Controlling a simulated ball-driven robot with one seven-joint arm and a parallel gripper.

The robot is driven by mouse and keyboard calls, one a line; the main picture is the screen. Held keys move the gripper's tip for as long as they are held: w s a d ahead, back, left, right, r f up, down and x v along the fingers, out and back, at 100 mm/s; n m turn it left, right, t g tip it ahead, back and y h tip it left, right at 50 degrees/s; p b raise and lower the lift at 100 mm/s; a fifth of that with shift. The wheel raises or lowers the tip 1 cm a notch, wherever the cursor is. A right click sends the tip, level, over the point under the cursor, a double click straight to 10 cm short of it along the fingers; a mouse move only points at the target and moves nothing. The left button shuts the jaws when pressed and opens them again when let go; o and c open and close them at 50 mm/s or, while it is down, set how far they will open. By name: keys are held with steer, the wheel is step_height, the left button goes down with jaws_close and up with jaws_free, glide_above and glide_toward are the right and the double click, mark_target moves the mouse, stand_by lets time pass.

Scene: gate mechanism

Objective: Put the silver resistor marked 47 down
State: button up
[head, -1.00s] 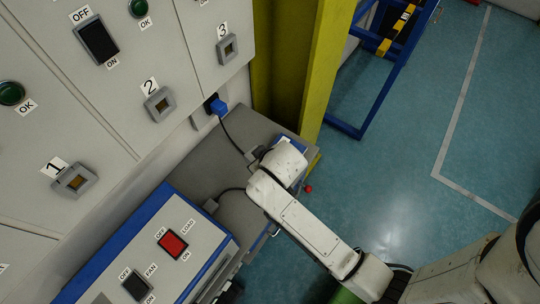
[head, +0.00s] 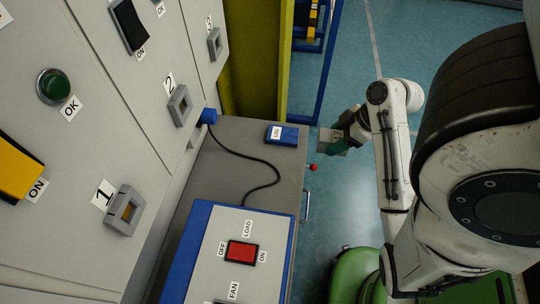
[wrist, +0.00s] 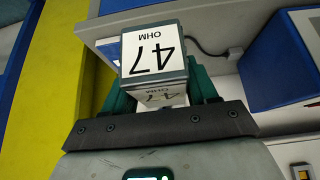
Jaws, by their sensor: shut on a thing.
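The resistor marked 47 (wrist: 153,50) shows in the wrist view as a block with white "47 OHM" labels on two faces. It sits between the green fingers of my gripper (wrist: 155,92), which is shut on it. In the head view my gripper (head: 346,140) is to the right of the grey bench, off its edge and above the blue-green floor. The resistor (head: 334,138) shows there as a small pale patch with a label, partly hidden by the fingers.
The grey bench top (head: 225,150) has free room around a black cable. A small blue box marked LOG (head: 282,134) lies at its far right corner. A blue-edged panel with a red LOAD switch (head: 242,253) stands nearer. Numbered sockets line the left wall; a yellow post (head: 255,60) stands behind.

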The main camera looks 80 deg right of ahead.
steer(key=shift+r, duration=0.1)
steer(key=shift+w+a, duration=0.1)
steer(key=shift+w, duration=0.2)
steer(key=w+f, duration=0.3)
steer(key=w, duration=0.1)
steer(key=w+f, duration=0.3)
steer(key=w, duration=0.1)
steer(key=w+d+f, duration=0.1)
steer(key=w+f, duration=0.2)
steer(key=w, duration=0.1)
steer(key=shift+w, duration=0.2)
steer(key=f, duration=0.3)
steer(key=shift+w+f, duration=0.35)
steer(key=shift+f, duration=0.15)
steer(key=shift+c, duration=0.5)
steer(key=shift+b, duration=0.3)
steer(key=o, duration=1.4)
